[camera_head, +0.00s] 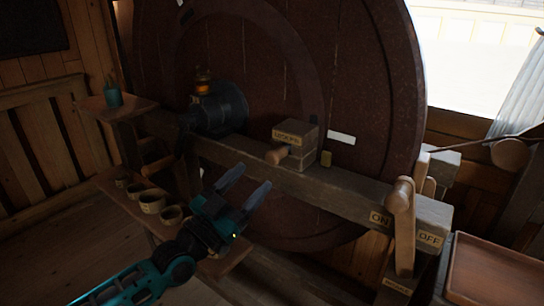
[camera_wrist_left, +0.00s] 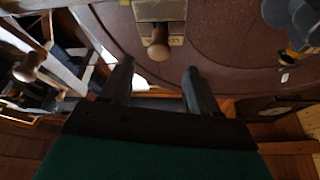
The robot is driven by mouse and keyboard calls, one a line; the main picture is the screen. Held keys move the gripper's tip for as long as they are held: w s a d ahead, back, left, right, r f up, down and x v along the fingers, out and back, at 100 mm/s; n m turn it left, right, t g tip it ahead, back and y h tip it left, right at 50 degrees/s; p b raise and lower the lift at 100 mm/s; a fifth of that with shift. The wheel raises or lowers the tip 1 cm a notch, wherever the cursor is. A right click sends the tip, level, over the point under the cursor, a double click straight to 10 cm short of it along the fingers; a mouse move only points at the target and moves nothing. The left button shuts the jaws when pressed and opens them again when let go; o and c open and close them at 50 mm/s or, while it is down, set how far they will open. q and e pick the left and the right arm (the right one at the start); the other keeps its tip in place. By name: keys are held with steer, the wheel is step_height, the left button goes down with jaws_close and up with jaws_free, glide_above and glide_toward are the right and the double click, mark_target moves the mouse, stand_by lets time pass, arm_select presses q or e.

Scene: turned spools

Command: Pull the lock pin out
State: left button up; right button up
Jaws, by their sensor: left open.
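The lock pin (camera_head: 277,156) appears to be the wooden peg with a rounded end that sticks out of a labelled wooden block (camera_head: 303,134). The block sits on the thick horizontal beam in front of a large dark wheel. In the left wrist view the peg (camera_wrist_left: 158,45) points towards me, and the block (camera_wrist_left: 160,10) is behind it at the top. My left gripper (camera_head: 249,178) is open and empty, below and left of the peg in the head view. In the wrist view the peg lies ahead, between the lines of the two fingers, apart from both. My right gripper is not in view.
A wooden lever (camera_head: 401,215) stands at the beam's right end, between ON and OFF labels. A dark cylindrical fitting with a lamp (camera_head: 218,108) is on the left. Several small pots (camera_head: 152,202) stand on a low shelf. A brown tray (camera_head: 495,270) is at lower right.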

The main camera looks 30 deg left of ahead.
mark_target(269, 161)
arm_select(q)
steer(key=x, duration=0.8)
steer(key=shift+f, duration=0.1)
jaws_close()
stand_by(0.4)
